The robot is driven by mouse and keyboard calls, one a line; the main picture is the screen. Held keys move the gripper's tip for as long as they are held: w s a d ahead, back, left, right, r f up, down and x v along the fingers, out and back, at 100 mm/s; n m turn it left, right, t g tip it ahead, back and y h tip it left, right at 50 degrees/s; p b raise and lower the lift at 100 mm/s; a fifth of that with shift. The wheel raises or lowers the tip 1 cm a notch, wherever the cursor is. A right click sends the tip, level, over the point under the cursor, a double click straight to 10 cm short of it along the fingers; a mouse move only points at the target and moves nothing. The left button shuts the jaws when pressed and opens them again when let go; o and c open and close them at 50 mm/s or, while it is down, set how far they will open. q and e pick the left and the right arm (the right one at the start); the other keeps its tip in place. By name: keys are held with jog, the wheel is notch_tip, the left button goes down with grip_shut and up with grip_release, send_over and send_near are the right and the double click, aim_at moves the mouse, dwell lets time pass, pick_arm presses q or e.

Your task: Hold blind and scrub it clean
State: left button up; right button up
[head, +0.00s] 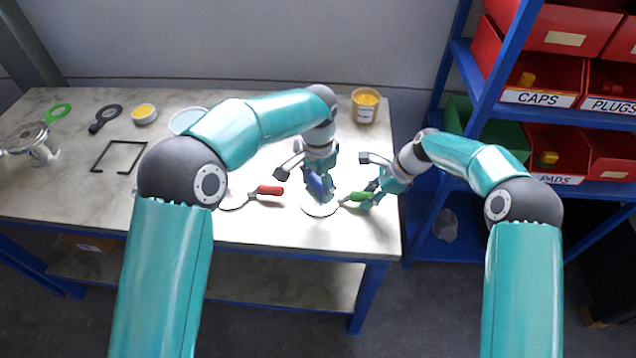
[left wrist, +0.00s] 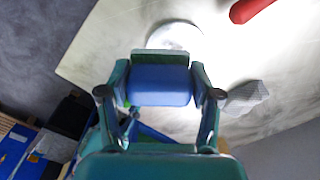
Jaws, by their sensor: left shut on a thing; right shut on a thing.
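The blind (head: 318,209) is a pale round disc lying on the bench near its front edge; it also shows as a bright disc in the left wrist view (left wrist: 178,36). My left gripper (head: 319,184) is shut on a blue scrubbing block (left wrist: 160,84) with a greenish strip along its far edge. The block is over the blind; I cannot tell whether they touch. My right gripper (head: 374,190) is just right of the blind, shut on a green-handled tool (head: 356,196) whose far end reaches the disc's right edge. Whether it grips or touches the disc is unclear.
A red-handled tool (head: 268,190) lies left of the blind. A tub of yellow paste (head: 365,105) stands at the back right. A black frame (head: 119,156) and metal flanged vessel (head: 38,142) are at left. A blue rack (head: 470,75) with red bins borders the right.

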pick_arm(q)
send_over(314, 212)
jog(key=shift+d+f, duration=0.25)
jog(key=shift+f, duration=1.3)
jog(key=shift+d+f, duration=0.2)
jog(key=shift+f, duration=1.3)
jog(key=shift+w+f, duration=0.45)
jog(key=shift+f, duration=0.1)
jog(key=shift+c, duration=0.4)
jog(key=shift+w+f, duration=0.15)
jog(key=shift+w, duration=3.15)
jog(key=shift+s, duration=3.7)
jog(key=shift+s+a, duration=0.1)
jog(key=shift+a, duration=0.15)
jog(key=shift+w+a, duration=0.15)
jog(key=shift+w, duration=3.7)
jog(key=shift+s, duration=3.8)
jog(key=shift+r, duration=4.1)
